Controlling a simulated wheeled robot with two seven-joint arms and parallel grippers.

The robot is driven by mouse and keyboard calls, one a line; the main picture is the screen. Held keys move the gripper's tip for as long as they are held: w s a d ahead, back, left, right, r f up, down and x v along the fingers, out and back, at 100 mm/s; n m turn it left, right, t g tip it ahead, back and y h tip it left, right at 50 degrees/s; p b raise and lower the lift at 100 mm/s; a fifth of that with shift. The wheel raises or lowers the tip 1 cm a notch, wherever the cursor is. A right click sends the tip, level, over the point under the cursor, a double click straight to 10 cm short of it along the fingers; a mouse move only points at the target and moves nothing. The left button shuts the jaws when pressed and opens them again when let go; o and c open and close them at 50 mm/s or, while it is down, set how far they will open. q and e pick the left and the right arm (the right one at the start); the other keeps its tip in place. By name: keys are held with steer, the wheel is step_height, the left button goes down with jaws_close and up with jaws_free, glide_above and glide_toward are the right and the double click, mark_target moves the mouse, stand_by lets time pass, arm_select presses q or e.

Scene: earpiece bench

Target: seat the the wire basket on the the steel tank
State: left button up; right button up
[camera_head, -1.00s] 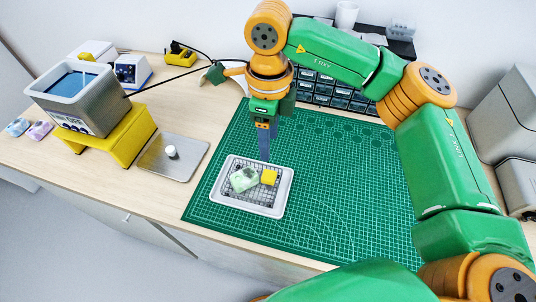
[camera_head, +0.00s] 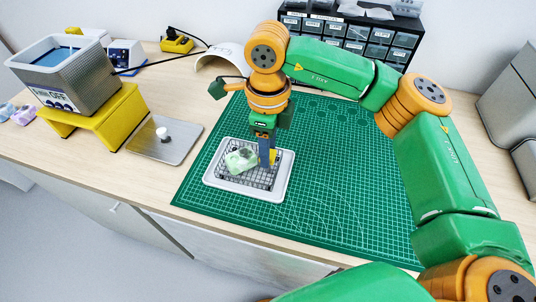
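The wire basket (camera_head: 262,181) is a dark mesh basket sitting inside a white tray (camera_head: 231,190) on the green mat. It holds a pale green piece (camera_head: 240,160), and a yellow block (camera_head: 273,156) shows at its right side. The steel tank (camera_head: 85,92) stands at the left on a yellow stand, with blue liquid in its open top. My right gripper (camera_head: 266,164) points down at the basket's right part, its fingers partly covering the yellow block. I cannot tell whether it touches or how far its fingers are apart. My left gripper is out of view.
A flat metal plate with a small white knob (camera_head: 163,134) lies between the stand (camera_head: 112,121) and the green mat (camera_head: 330,205). A dark drawer rack (camera_head: 375,40) stands behind. A white curved object (camera_head: 222,58) is behind my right wrist. The mat's right part is clear.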

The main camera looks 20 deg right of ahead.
jaws_close()
step_height(320, 180, up, 11)
steer(key=p, duration=0.8)
